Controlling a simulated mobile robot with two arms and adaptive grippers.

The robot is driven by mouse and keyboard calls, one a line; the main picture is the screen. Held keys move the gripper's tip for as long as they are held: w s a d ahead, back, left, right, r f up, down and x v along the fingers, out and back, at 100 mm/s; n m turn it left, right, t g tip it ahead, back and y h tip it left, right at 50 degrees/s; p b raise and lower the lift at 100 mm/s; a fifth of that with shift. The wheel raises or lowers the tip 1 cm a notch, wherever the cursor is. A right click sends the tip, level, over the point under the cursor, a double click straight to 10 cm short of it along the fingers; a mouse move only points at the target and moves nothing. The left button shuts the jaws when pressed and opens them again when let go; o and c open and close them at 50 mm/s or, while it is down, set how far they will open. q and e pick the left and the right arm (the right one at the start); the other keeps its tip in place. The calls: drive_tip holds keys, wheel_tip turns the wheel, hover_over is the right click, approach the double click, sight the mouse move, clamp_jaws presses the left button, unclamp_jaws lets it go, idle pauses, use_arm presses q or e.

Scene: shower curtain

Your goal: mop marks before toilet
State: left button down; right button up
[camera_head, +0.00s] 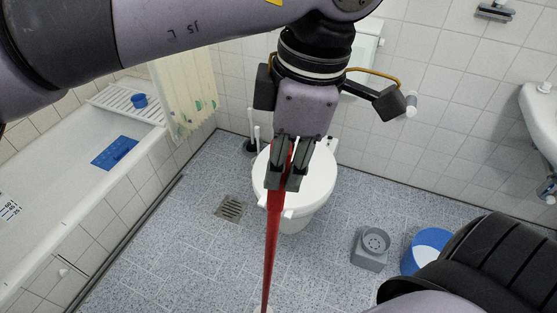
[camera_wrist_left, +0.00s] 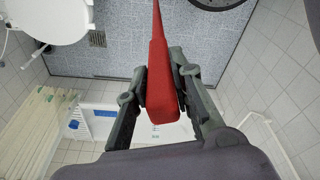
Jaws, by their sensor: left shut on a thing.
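My left gripper (camera_head: 283,180) is shut on the red mop handle (camera_head: 272,240) in front of the toilet (camera_head: 312,185). The handle runs down towards the floor (camera_head: 180,265), and only a bit of a pale mop end shows at the bottom edge of the head view. In the left wrist view the red handle (camera_wrist_left: 161,90) sits between the fingers of the left gripper (camera_wrist_left: 160,85). The toilet (camera_wrist_left: 50,18) is at the top left there. I make out no marks on the floor. My right gripper is not in view; a dark arm part at the lower right is mine.
A bathtub (camera_head: 60,215) with a blue mat (camera_head: 115,152) lines the left side, with a curtain (camera_head: 186,90) behind. A floor drain (camera_head: 230,208) lies left of the toilet. A grey box (camera_head: 370,249) and blue bucket (camera_head: 430,247) stand right. A sink (camera_head: 543,115) is at the right edge.

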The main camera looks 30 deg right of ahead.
use_arm(q)
drive_tip(key=shift+d, duration=0.1)
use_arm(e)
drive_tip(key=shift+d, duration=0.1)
use_arm(q)
drive_tip(key=shift+s+d+m+p, duration=0.1)
drive_tip(key=shift+s+m+p, duration=0.25)
drive_tip(key=shift+m, duration=0.35)
drive_tip(key=m, duration=0.2)
drive_tip(key=s+m+p, duration=0.1)
drive_tip(key=m, duration=0.1)
drive_tip(key=d+m, duration=0.1)
drive_tip(key=m, duration=0.1)
drive_tip(key=shift+s+r+m+h+p, duration=0.1)
drive_tip(key=shift+s+m+h+p, duration=0.2)
drive_tip(key=shift+p, duration=0.05)
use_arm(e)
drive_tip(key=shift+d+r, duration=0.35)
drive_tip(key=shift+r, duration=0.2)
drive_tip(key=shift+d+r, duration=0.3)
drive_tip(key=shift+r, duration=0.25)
use_arm(q)
drive_tip(key=shift+w+a, duration=0.1)
drive_tip(key=shift+a, duration=0.05)
